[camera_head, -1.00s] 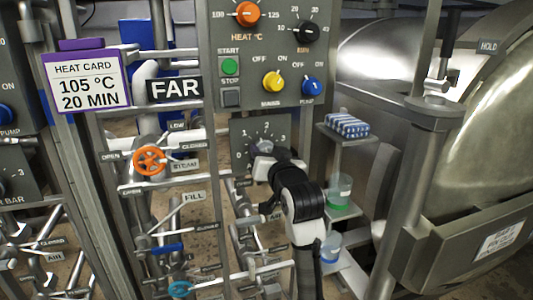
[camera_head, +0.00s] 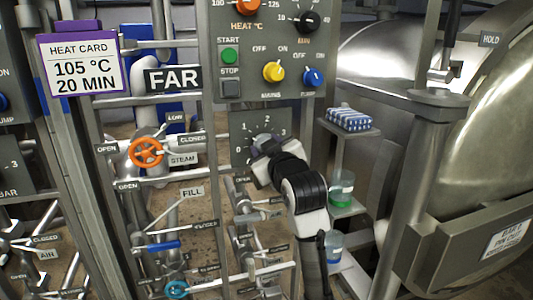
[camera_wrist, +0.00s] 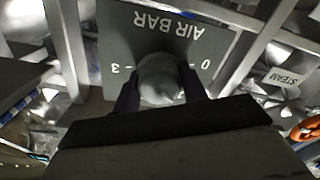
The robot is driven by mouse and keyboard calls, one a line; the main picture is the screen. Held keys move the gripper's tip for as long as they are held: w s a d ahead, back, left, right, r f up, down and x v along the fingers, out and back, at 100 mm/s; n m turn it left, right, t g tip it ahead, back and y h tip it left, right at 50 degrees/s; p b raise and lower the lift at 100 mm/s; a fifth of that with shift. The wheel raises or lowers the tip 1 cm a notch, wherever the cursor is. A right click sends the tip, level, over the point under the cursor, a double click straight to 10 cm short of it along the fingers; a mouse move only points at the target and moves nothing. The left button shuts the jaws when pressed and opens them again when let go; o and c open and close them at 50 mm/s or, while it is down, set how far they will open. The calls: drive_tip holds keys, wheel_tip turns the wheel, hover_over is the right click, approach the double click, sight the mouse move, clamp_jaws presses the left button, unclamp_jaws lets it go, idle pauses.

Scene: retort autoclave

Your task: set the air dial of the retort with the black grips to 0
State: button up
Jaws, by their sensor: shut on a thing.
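The air dial is a grey knob (camera_wrist: 162,78) on a dark plate marked AIR BAR (camera_wrist: 165,22), seen upside down in the wrist view. My gripper (camera_wrist: 162,90) has one dark finger on each side of the knob and is shut on it. The marks 0 and 3 show on either side; the dial's pointer is hidden, so I cannot read its setting. In the head view the dial plate (camera_head: 248,124) shows 0 to 3, and my gripper (camera_head: 264,146) covers most of the knob.
Heat, timer, START and STOP controls sit on the panel (camera_head: 225,70) above. An orange steam wheel (camera_head: 146,152) and pipework are to the left. Shelves with a blue-and-white pack (camera_head: 348,119) and jars (camera_head: 341,186) stand close to my arm's right. A black-topped lever (camera_head: 449,22) is at upper right.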

drive_tip(key=n+b, duration=0.2)
drive_tip(key=n, duration=0.3)
drive_tip(key=shift+f+n+b, duration=0.1)
drive_tip(key=shift+n+b, duration=0.2)
drive_tip(key=shift+b, duration=0.1)
drive_tip(key=shift+n+b, duration=0.9)
drive_tip(key=shift+n, duration=1.2)
drive_tip(key=shift+a, duration=0.1)
drive_tip(key=o, duration=1)
drive_tip(key=shift+s, duration=0.1)
drive_tip(key=b+v, duration=0.2)
drive_tip(key=v, duration=1.1)
drive_tip(key=shift+s, duration=0.35)
